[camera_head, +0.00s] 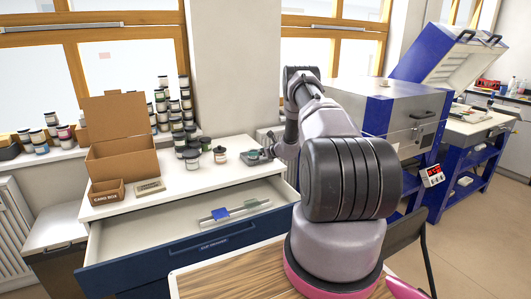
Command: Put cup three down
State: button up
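My arm reaches away to the white top of the drawer cabinet (226,146). My gripper (256,156) is small and low over that top, near its right end. A small grey-green shape shows at the fingers; I cannot tell whether it is a cup or part of the gripper, nor whether the fingers are open or shut. A small pale jar with a dark lid (220,156) stands just left of the gripper, apart from it. A larger dark-lidded jar (192,161) stands further left. No label marks any as cup three.
The cabinet's drawer (140,243) is pulled open, with a blue and a green piece inside. An open cardboard box (123,165), a small box (107,193) and stacked jars crowd the left and back. A blue-grey kiln (385,115) stands right.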

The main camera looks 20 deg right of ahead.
jog(key=v, duration=0.7)
jog(key=s+a+r+n+g+y, duration=0.1)
jog(key=a+r+n+y, duration=0.15)
jog(key=a+r, duration=0.45)
jog(key=s+a+r+n+g+y, duration=0.1)
jog(key=a+r+n, duration=0.3)
jog(key=r, duration=0.7)
jog(key=s+a+r+n+g, duration=0.2)
jog(key=s+a+r+n, duration=0.2)
jog(key=s+a+r, duration=0.3)
jog(key=s+a+r+n+g, duration=0.1)
jog(key=s+a+r+n, duration=0.35)
jog(key=r, duration=0.45)
jog(key=s+a+r+n+g+h, duration=0.1)
jog(key=s+a+r+n, duration=0.25)
jog(key=s, duration=0.45)
jog(key=s+a+r+n+g, duration=0.1)
jog(key=s+a+r+n, duration=0.15)
jog(key=s+r, duration=0.45)
jog(key=s+d+n+h, duration=0.1)
jog(key=s+n+h, duration=0.1)
jog(key=s, duration=0.8)
jog(key=s+d+n+t+h, duration=0.1)
jog(key=s+n, duration=0.4)
jog(key=s, duration=0.5)
jog(key=shift+d+f+n+h, duration=0.25)
jog(key=shift+d+h, duration=0.25)
jog(key=shift+h, duration=0.25)
